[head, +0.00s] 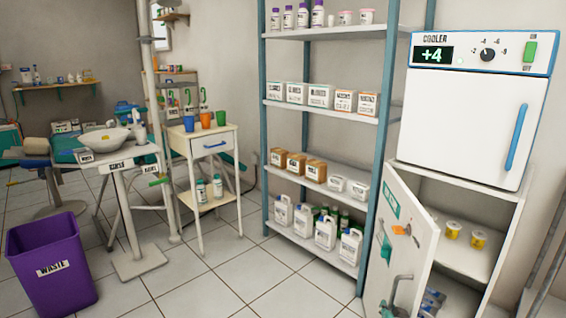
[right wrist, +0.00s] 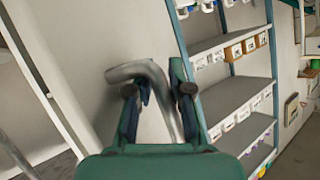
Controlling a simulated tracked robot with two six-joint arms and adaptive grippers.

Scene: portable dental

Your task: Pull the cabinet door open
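The white cabinet door (head: 421,248) stands part-way open at the lower right, below the cooler. A grey curved handle (head: 400,279) is on its outer face and also shows in the right wrist view (right wrist: 152,70). My right gripper (head: 388,282) is at this handle, low at the door. In the right wrist view its green fingers (right wrist: 159,90) are apart, with the handle's bar passing between and across them. I cannot tell whether they touch it. My left gripper is not in view.
The white cooler (head: 465,115) sits on top of the cabinet. Yellow-labelled tubs (head: 453,229) stand inside. A shelf rack (head: 325,107) with boxes and bottles stands left of the door. A purple waste bin (head: 52,262) is at lower left. Tiled floor (head: 215,270) between is clear.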

